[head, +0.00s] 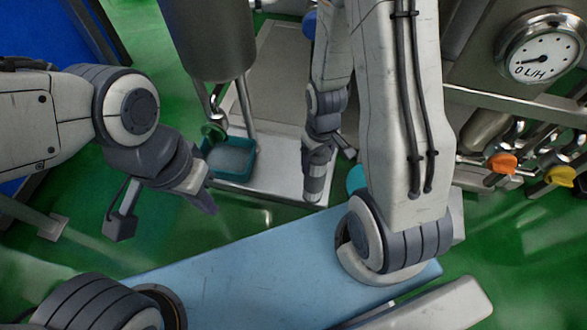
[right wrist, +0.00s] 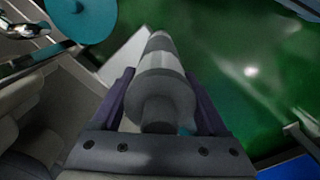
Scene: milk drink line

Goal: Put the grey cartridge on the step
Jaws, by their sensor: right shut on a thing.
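The grey cartridge (head: 314,185), with a paler band, is held in my right gripper (head: 318,155), low at the picture's centre. In the right wrist view the cartridge (right wrist: 158,80) lies between the two purple fingers of my right gripper (right wrist: 165,92) and points away from the camera. A pale grey step (head: 278,172) is behind and left of the cartridge in the head view; contact between them cannot be told. Part of a pale surface, likely the step (right wrist: 122,58), shows beside the cartridge. My left gripper (head: 204,192) hangs at left, apart; its finger gap is unclear.
A teal tray (head: 250,165) stands on the step's left, below a steel vessel (head: 208,35). Orange (head: 502,163) and yellow (head: 562,176) valve handles and a gauge (head: 543,58) are at right. Green floor is open at left.

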